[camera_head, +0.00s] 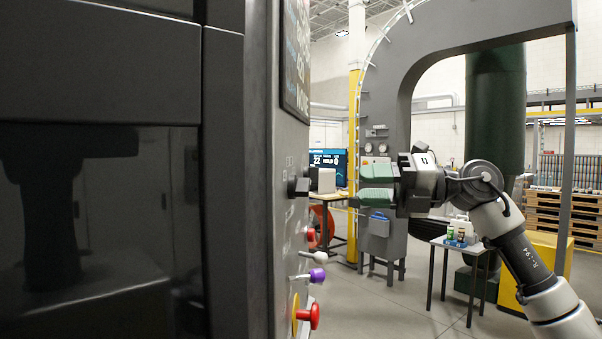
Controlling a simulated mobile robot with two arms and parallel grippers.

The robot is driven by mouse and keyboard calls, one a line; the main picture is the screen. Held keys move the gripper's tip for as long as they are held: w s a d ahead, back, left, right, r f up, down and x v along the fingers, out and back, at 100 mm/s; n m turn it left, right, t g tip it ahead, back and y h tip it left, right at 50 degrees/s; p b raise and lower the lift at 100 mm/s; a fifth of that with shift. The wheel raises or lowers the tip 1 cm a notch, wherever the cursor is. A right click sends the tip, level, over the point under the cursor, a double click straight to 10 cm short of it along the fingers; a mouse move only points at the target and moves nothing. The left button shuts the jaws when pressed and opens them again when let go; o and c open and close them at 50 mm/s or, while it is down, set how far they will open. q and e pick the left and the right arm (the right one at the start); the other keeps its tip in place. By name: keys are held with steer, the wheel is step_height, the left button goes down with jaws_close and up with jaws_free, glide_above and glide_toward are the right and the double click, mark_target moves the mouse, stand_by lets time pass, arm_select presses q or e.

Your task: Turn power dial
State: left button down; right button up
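A dark knob (299,187), likely the power dial, sticks out from the side face of the big grey machine (258,150). I see it edge-on, so its markings and setting cannot be read. My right gripper (363,185) comes in from the right and points left toward the machine face. Its two green fingers are apart, one above the other, with nothing seen between them. It is at about the knob's height in the picture and clear of it. My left gripper is not in view.
Below the knob, a red button (311,235), a white-tipped lever (314,258), a purple knob (317,275) and a larger red button (308,315) stick out. A dark display panel (295,60) is above. A small table (455,246) with bottles stands behind my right arm.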

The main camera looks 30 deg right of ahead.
mark_target(295, 187)
steer(key=p+x, duration=0.3)
steer(key=x, duration=0.7)
steer(key=shift+p, duration=0.3)
steer(key=shift+w+d+f, duration=0.1)
steer(key=shift+d, duration=0.05)
jaws_close()
